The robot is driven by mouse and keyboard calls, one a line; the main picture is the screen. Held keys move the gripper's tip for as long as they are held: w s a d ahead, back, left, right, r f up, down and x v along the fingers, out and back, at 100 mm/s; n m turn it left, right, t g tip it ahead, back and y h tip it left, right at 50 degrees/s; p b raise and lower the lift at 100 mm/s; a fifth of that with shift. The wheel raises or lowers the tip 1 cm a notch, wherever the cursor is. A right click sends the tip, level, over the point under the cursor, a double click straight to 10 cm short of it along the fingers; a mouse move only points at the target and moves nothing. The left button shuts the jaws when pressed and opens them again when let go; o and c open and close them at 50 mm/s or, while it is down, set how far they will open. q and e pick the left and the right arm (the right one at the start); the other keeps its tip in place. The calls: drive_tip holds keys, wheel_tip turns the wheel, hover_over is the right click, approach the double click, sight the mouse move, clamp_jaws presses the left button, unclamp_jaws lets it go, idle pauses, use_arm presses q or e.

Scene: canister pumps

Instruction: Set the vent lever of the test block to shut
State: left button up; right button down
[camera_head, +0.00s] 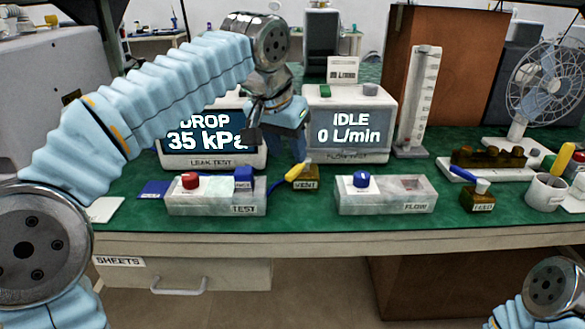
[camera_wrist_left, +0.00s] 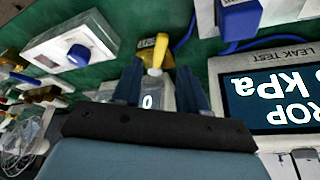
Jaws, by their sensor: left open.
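The small brass-coloured vent block (camera_head: 307,184), labelled VENT, stands on the green mat, right of the white test block (camera_head: 218,208). Its yellow lever (camera_head: 294,171) slants up from the block; its exact setting is hard to read. My left gripper (camera_head: 283,145) is above and behind the lever in the head view, and partly hidden by its own wrist. In the left wrist view the gripper (camera_wrist_left: 160,85) is open, with the yellow lever (camera_wrist_left: 160,52) and its pale end in front of the gap between the fingers. No contact is clear. My right gripper is out of view.
The leak test display (camera_head: 212,140) reads DROP 35 kPa; the flow test display (camera_head: 350,130) reads IDLE 0 L/min. The flow block (camera_head: 388,207) stands to the right, with a feed valve (camera_head: 482,202) beyond. A blue tube (camera_wrist_left: 186,32) runs by the vent block.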

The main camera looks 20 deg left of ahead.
sight(294, 170)
use_arm(q)
drive_tip(key=x, duration=0.5)
drive_tip(key=shift+c, duration=0.3)
clamp_jaws()
